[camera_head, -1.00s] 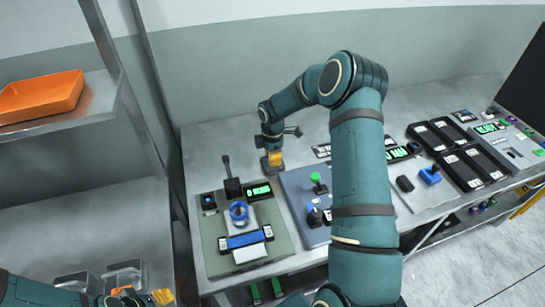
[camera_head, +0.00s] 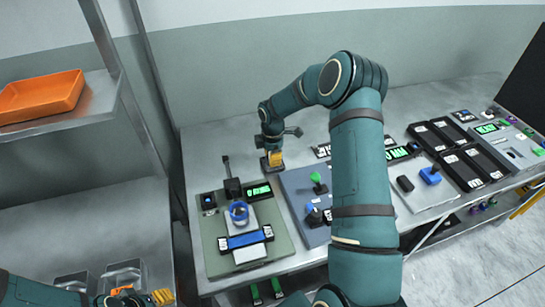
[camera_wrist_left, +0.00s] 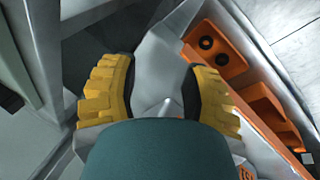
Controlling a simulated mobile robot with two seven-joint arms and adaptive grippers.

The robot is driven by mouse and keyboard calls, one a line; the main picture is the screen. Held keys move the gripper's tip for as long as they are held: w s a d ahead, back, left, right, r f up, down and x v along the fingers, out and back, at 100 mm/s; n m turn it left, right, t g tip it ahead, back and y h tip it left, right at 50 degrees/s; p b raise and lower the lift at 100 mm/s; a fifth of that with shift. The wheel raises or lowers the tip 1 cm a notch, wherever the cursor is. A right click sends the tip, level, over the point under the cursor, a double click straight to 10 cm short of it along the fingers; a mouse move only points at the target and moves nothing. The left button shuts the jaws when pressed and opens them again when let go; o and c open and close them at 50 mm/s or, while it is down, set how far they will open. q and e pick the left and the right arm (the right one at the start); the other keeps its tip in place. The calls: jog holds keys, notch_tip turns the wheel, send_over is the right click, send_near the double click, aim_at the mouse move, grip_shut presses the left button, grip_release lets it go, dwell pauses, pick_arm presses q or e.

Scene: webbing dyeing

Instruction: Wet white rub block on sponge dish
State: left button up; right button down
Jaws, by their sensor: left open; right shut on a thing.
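My right gripper (camera_head: 274,158) points down at the back of the bench, behind the green-grey board. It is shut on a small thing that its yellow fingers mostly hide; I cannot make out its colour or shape. A dark, low form (camera_head: 271,172) shows just under the fingertips; I cannot tell whether it is the sponge dish or whether they touch. I cannot pick out the white rub block for sure. My left gripper (camera_head: 162,297) is low at the left, away from the bench; in the left wrist view its yellow fingers (camera_wrist_left: 158,90) stand apart, with nothing between them.
The green-grey board (camera_head: 286,242) carries a blue cup (camera_head: 239,213), a blue strip (camera_head: 245,240) between black clamps and a white pad (camera_head: 250,253). A blue-grey panel (camera_head: 300,190) with a green-topped lever (camera_head: 317,179) is beside it. Black trays (camera_head: 470,168) stand right. An orange tray (camera_head: 40,95) is left.

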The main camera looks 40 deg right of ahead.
pick_arm(q)
jog(key=shift+r+p, duration=2)
jog(key=shift+r, duration=0.1)
pick_arm(e)
jog(key=shift+r, duration=3.5)
